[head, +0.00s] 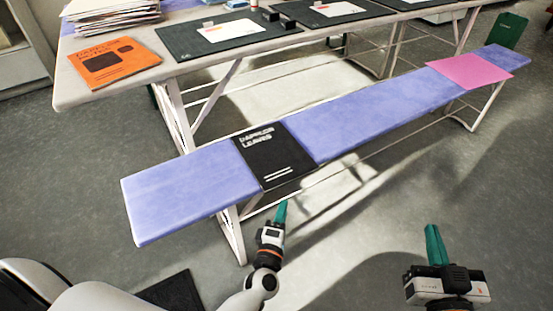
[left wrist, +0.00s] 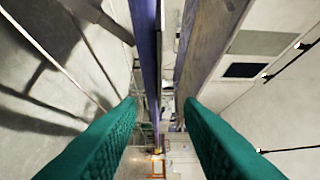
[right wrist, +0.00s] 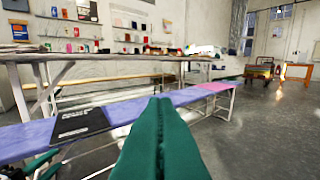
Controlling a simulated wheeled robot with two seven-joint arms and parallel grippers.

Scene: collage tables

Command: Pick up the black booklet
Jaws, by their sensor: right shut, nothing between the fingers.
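The black booklet (head: 268,160) with pale lettering lies flat across the blue-topped bench (head: 385,108), its front edge at the bench's near edge. It also shows in the right wrist view (right wrist: 80,123). My left gripper (head: 281,212) is on the near side of the bench, just short of the booklet and apart from it. Its green fingers are spread with nothing between them in the left wrist view (left wrist: 160,115); the bench appears edge-on beyond them. My right gripper (head: 434,244) is shut and empty over the floor at the right; its fingers meet in the right wrist view (right wrist: 160,105).
A pink sheet (head: 470,71) lies at the bench's far end. Behind the bench, a long table (head: 75,88) carries an orange booklet (head: 115,63), dark mats (head: 185,42) and stacked papers. The bench top beside the black booklet is clear.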

